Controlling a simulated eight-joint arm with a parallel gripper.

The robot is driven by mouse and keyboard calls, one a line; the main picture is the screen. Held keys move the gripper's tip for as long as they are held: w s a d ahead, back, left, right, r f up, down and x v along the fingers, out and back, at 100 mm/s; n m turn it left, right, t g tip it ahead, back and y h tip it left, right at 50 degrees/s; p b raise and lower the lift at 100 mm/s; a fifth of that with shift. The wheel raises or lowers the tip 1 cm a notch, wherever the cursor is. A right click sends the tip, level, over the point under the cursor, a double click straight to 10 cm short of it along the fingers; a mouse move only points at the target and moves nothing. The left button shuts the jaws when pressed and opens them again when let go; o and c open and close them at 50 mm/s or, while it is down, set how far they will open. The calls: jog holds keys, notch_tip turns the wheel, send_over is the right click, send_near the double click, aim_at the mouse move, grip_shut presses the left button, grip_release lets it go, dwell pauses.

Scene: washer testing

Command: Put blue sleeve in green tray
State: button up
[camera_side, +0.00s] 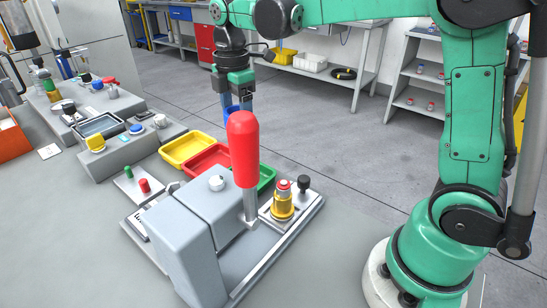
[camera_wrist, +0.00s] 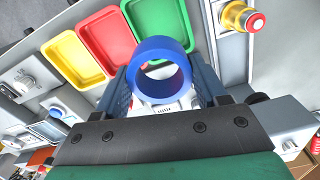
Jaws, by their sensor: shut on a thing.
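My gripper (camera_side: 235,100) is shut on the blue sleeve (camera_wrist: 160,47), a short ring held between the two fingers in the wrist view. In the side view, the sleeve (camera_side: 231,110) shows only in part, above the trays and behind the red handle. The green tray (camera_side: 266,176) is mostly hidden behind that handle in the side view. In the wrist view, the green tray (camera_wrist: 158,18) lies just beyond the sleeve and looks empty where visible; the sleeve covers its near part.
A red tray (camera_side: 208,160) and a yellow tray (camera_side: 187,148) stand in a row with the green one. A grey press with a tall red handle (camera_side: 242,150) stands in front of the trays. A brass fitting with a red top (camera_side: 283,202) is to the right.

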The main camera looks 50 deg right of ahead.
notch_tip(320, 180, down, 15)
dwell(0.3)
jog(key=o, duration=1)
jog(key=shift+f, duration=0.15)
jog(key=shift+c, duration=0.2)
notch_tip(320, 180, up, 5)
jog(key=shift+s+f, duration=0.1)
jog(key=shift+s, duration=0.05)
jog(key=s+a+r+m+t, duration=0.1)
jog(key=s+r+m+t, duration=0.6)
jog(key=m, duration=0.8)
jog(key=shift+s+a+r+m, duration=0.2)
jog(key=shift+s+r+m, duration=0.35)
jog(key=shift+s, duration=1.05)
